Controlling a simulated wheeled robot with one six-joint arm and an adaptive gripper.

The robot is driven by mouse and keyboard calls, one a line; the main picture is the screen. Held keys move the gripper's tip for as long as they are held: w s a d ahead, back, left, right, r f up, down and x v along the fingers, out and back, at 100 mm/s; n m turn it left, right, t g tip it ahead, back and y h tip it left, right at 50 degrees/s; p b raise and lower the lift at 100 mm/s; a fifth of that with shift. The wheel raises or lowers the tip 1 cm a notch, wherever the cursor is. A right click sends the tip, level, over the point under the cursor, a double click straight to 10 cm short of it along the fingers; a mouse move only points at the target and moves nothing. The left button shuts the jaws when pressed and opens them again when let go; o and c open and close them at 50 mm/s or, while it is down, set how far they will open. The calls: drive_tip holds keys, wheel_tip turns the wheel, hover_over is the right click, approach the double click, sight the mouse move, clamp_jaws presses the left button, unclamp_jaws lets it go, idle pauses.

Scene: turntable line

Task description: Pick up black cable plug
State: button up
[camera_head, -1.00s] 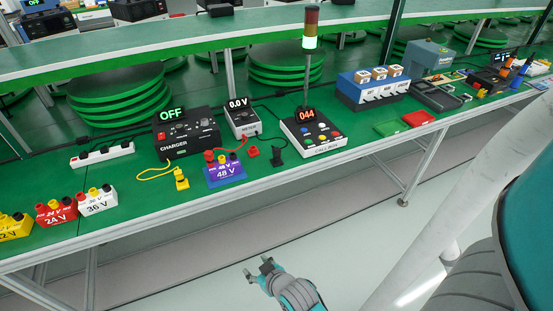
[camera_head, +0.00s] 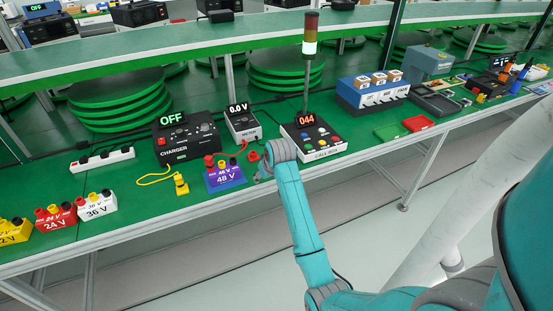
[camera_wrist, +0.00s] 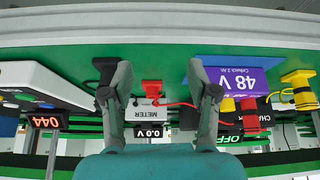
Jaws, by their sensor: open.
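The black cable plug (camera_wrist: 104,68) shows in the wrist view, partly covered by the left finger, near the table's front edge. In the head view, my arm hides it. My gripper (camera_wrist: 158,75) is open, its fingers spread wide and empty; its fingertips are only partly visible in the head view (camera_head: 262,170). The plug lies at the left finger, not centred between the fingers; I cannot tell whether they touch. A red plug (camera_wrist: 151,88) with a red cable shows between the fingers, in front of the grey meter (camera_wrist: 146,114).
The call box (camera_head: 315,138) stands right of my gripper. The purple 48 V battery (camera_head: 225,177) is to its left, with a yellow plug (camera_head: 181,184) farther left. The charger (camera_head: 187,138) reads OFF. Green (camera_head: 389,132) and red (camera_head: 418,124) trays lie farther right.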

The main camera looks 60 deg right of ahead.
drive_tip(key=d+r+g, duration=0.1)
drive_tip(key=d+r, duration=0.7)
drive_tip(key=r, duration=0.2)
drive_tip(key=shift+m+y, duration=0.3)
drive_tip(key=shift+m, duration=0.1)
drive_tip(key=x, duration=0.7)
drive_tip(key=s+x, duration=0.1)
drive_tip(key=x, duration=0.3)
drive_tip(key=shift+s+d+f, duration=0.1)
drive_tip(key=shift+d, duration=0.2)
drive_tip(key=c, duration=1.1)
